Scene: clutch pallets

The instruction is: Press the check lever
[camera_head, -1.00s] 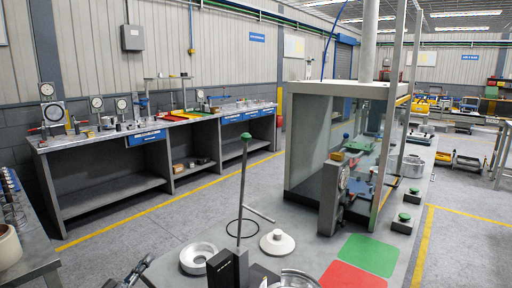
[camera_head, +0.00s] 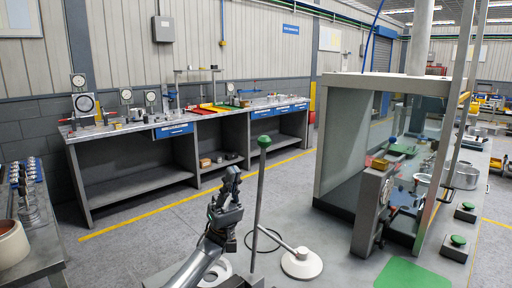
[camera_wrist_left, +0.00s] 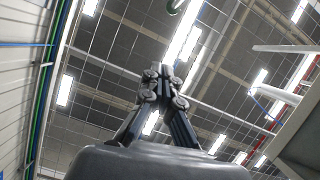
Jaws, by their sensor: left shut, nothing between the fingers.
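The check lever (camera_head: 258,190) is a thin grey upright rod with a green knob (camera_head: 264,142) on top, at the middle of the head view. My left gripper (camera_head: 231,173) is shut and empty, pointing up, just left of the rod and a little below the knob. I see a gap between them in the picture. In the left wrist view the gripper (camera_wrist_left: 163,72) points at the ceiling with its fingers together. A green curved piece (camera_wrist_left: 175,6), likely the knob, shows at the top edge. My right gripper is out of view.
A white round base (camera_head: 301,264) with an arm stands right of the rod. A grey glazed enclosure (camera_head: 345,140) with a dial stands further right, with a green mat (camera_head: 411,274) before it. A long workbench (camera_head: 150,128) runs along the back wall.

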